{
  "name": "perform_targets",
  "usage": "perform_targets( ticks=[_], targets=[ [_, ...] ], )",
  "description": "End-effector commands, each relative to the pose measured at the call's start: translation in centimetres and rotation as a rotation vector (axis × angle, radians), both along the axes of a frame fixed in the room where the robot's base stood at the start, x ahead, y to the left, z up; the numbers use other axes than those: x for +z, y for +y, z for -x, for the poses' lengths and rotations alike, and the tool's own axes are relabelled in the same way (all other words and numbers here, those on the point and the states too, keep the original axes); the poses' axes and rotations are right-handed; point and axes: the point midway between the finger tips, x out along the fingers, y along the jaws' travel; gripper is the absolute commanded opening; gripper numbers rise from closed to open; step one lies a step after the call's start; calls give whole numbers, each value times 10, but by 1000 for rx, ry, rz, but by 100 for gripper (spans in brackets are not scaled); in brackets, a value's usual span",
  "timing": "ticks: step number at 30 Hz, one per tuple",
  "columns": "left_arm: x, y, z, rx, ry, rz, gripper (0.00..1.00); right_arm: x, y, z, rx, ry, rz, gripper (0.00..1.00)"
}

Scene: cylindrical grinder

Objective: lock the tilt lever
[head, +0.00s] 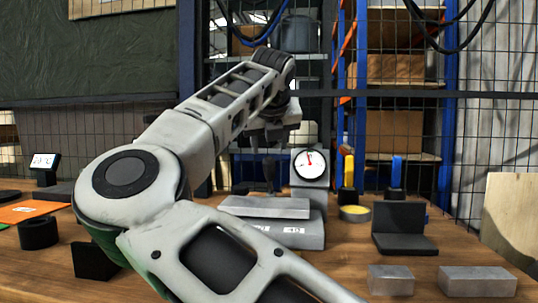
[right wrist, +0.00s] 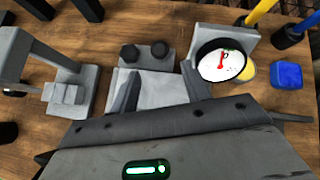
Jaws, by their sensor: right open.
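A grey machine with a flat top plate (head: 265,207) stands on the wooden bench in the head view, over a labelled grey base (head: 300,236). Behind it is a round white dial with a red needle (head: 309,164); the dial also shows in the right wrist view (right wrist: 222,66). My right gripper (head: 263,172) points down above the rear of the plate. In the right wrist view its fingers (right wrist: 161,88) are apart, with a grey block and two dark knobs (right wrist: 145,53) beyond them. I cannot make out the tilt lever for sure. My left gripper is out of view.
A grey fixture (right wrist: 68,92) stands left of the fingers in the right wrist view. A black angle plate (head: 400,225), a yellow-topped tin (head: 354,213) and grey blocks (head: 478,281) sit on the right of the bench. A wire mesh fence and shelves stand behind.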

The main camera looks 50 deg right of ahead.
Motion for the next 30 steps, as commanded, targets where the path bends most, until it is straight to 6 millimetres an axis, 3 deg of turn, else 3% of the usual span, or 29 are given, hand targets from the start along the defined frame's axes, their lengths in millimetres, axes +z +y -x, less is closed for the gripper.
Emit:
perform_targets(
  ticks=[3, 10, 30],
  targets=[
    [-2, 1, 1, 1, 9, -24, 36, 20, 16, 14, 2, -2, 0, 47],
    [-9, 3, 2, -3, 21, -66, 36, 40, 34, 30, 2, -1, 1, 47],
    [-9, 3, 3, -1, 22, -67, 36, 44, 38, 34, 1, 1, -1, 47]
  ],
)
